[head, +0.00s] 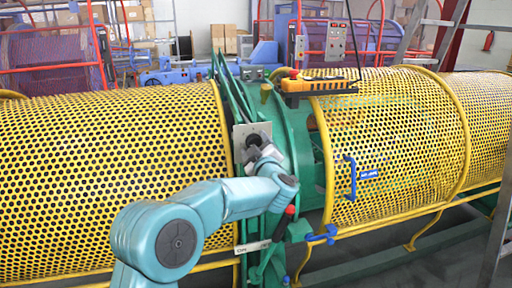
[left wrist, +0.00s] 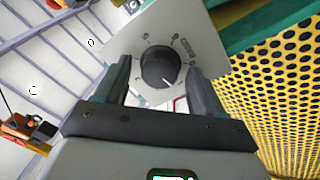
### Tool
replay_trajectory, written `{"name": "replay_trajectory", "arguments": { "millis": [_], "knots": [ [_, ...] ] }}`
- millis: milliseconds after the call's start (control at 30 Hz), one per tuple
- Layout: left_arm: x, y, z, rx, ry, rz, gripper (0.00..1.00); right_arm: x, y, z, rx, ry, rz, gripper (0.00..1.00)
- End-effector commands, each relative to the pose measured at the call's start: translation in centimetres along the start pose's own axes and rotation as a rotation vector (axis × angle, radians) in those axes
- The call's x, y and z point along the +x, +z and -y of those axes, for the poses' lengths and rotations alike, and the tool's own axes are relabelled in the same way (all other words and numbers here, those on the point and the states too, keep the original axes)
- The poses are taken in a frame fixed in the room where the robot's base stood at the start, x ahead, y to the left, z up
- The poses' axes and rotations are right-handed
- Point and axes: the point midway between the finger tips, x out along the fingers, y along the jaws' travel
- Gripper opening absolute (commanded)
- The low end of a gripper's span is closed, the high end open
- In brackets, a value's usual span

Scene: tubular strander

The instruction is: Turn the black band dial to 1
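The black dial (left wrist: 158,68) sits on a pale metal plate (left wrist: 205,45) in the left wrist view. It is round, with a white pointer mark toward its lower right in that picture; the small marks around it are too small to read surely. My left gripper (left wrist: 158,76) is open, with one dark finger on each side of the dial and gaps showing between. In the head view the plate (head: 240,131) is on the green frame, and my left gripper (head: 258,146) is right at it, partly hiding the dial. My right gripper is not in view.
Yellow perforated guards (head: 100,180) flank the green frame (head: 310,140) on both sides. A red-tipped lever (head: 285,222) and a blue handle (head: 322,236) sit below my gripper.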

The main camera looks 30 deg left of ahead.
Motion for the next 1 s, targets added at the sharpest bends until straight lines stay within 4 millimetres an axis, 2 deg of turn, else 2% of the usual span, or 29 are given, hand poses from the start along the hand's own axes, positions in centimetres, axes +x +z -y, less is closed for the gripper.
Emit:
{"name": "replay_trajectory", "arguments": {
  "millis": [167, 267, 367, 700, 833, 1000],
  "knots": [
    [-0.2, 0.0, 0.0, 0.000, 0.000, 0.000, 0.69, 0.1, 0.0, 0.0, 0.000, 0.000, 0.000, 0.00],
    [-1.3, 0.1, 0.0, 0.000, 0.002, 0.001, 0.69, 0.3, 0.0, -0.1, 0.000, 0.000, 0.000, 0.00],
    [-3.3, 0.1, 0.0, -0.001, 0.003, 0.002, 0.69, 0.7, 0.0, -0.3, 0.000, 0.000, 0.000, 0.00],
    [-12.2, 0.1, 0.0, 0.000, 0.004, 0.003, 0.69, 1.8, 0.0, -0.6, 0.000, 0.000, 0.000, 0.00],
    [-14.6, 0.1, -0.1, -0.001, 0.003, 0.002, 0.69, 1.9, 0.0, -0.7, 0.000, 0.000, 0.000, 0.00],
    [-16.1, 0.0, 0.0, 0.000, 0.001, 0.000, 0.69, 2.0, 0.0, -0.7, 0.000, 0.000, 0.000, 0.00]
  ]
}}
